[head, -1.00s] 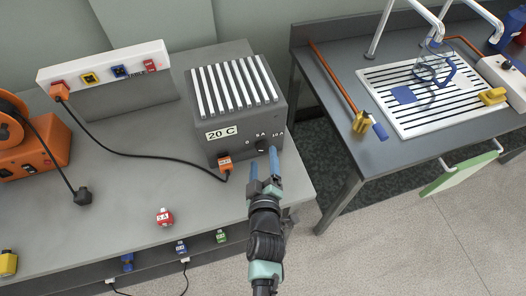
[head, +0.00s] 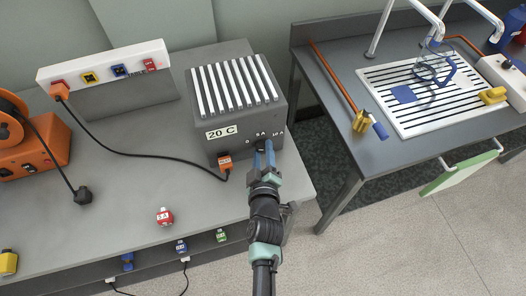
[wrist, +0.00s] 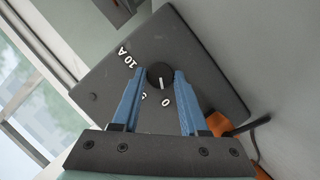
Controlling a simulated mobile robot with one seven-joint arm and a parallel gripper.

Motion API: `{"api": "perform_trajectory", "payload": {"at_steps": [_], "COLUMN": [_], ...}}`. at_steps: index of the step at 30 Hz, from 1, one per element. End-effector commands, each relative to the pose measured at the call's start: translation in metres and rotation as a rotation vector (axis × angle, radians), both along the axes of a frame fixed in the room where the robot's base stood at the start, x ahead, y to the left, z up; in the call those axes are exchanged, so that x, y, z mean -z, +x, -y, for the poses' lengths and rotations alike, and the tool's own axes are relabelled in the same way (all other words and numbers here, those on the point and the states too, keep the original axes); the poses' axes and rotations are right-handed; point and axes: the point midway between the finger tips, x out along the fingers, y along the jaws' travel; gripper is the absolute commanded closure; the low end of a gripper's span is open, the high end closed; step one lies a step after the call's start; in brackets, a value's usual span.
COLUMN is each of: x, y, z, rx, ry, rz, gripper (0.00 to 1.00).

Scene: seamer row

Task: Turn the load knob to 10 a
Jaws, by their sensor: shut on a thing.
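The load knob (wrist: 160,75) is a round black knob with a white pointer line, on the dark front face of the ribbed grey box (head: 203,123). In the wrist view the pointer points toward the white "0" mark (wrist: 166,102). The "10 A" mark (wrist: 126,57) is to the upper left of the knob, and a mark between them is partly hidden by my left finger. My gripper (head: 264,148) has its blue fingers on either side of the knob and is shut on it. In the head view the fingers mostly hide the knob.
An orange plug (head: 225,163) with a black cable sits in the box's front, left of my gripper. A red "5 A" piece (head: 164,217) lies on the grey bench (head: 120,205). A second bench with a sink grid (head: 430,117) stands right, across a gap.

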Motion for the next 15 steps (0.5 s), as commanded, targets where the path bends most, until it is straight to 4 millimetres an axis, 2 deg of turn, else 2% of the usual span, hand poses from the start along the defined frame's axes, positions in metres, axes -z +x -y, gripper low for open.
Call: {"api": "perform_trajectory", "payload": {"at_steps": [15], "x": [0.0025], "y": [-0.0003], "z": [0.0012], "rx": [0.001], "ry": [0.074], "rz": [-0.024], "gripper": [1.0]}}
